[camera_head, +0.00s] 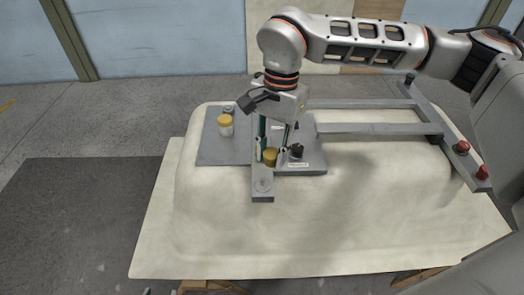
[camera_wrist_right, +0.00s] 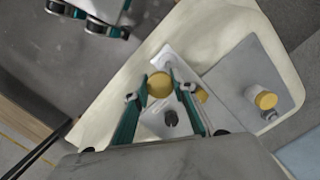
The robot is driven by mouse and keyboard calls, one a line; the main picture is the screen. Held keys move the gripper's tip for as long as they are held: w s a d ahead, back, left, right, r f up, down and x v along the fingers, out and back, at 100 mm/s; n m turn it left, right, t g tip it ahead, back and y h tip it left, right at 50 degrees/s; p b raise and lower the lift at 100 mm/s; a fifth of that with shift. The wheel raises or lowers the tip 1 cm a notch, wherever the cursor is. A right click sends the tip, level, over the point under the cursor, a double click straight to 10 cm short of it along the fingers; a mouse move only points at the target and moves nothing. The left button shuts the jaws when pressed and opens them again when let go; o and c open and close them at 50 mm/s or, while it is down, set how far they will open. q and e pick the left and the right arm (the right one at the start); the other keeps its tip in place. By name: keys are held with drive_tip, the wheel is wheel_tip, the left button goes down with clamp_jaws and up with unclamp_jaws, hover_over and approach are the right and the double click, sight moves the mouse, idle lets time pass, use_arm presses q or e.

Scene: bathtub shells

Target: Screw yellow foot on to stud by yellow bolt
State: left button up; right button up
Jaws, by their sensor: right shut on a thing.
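The yellow foot (camera_head: 270,158) is a round knob low over the narrow front part of the grey plate (camera_head: 262,188). My right gripper (camera_head: 271,153) points down with its teal fingers shut on it. In the wrist view the round yellow top (camera_wrist_right: 160,85) sits between the fingertips (camera_wrist_right: 161,92). Its underside and any stud below are hidden, so I cannot tell whether they touch. A second yellow piece, perhaps the yellow bolt (camera_wrist_right: 202,94), shows partly behind one finger.
A white jar with a yellow top (camera_head: 225,124) stands left on the plate. A dark knob (camera_head: 296,151) is close right of the gripper. A grey frame (camera_head: 370,128) with red knobs (camera_head: 462,147) extends right. The pale shell's (camera_head: 230,240) front is clear.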

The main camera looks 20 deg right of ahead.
drive_tip(key=shift+w+a+f+m, duration=0.1)
drive_tip(key=shift+w+a+m, duration=0.15)
drive_tip(key=shift+a+m, duration=0.25)
drive_tip(key=shift+w+a+f+m, duration=0.1)
drive_tip(key=shift+w+a+m, duration=0.1)
drive_tip(key=shift+a+m, duration=0.3)
use_arm(q)
drive_tip(key=shift+r, duration=0.15)
use_arm(e)
drive_tip(key=shift+d+r, duration=0.1)
drive_tip(key=shift+f+b, duration=0.55)
drive_tip(key=shift+f, duration=0.95)
wheel_tip(320, 180, down, 2)
drive_tip(key=shift+f+b, duration=0.1)
drive_tip(key=shift+b, duration=0.35)
drive_tip(key=shift+f, duration=0.4)
use_arm(q)
drive_tip(key=shift+w+a+f, duration=0.1)
drive_tip(key=shift+a+f, duration=0.1)
drive_tip(key=shift+f, duration=0.75)
drive_tip(key=shift+w+r, duration=0.2)
drive_tip(key=shift+r, duration=0.4)
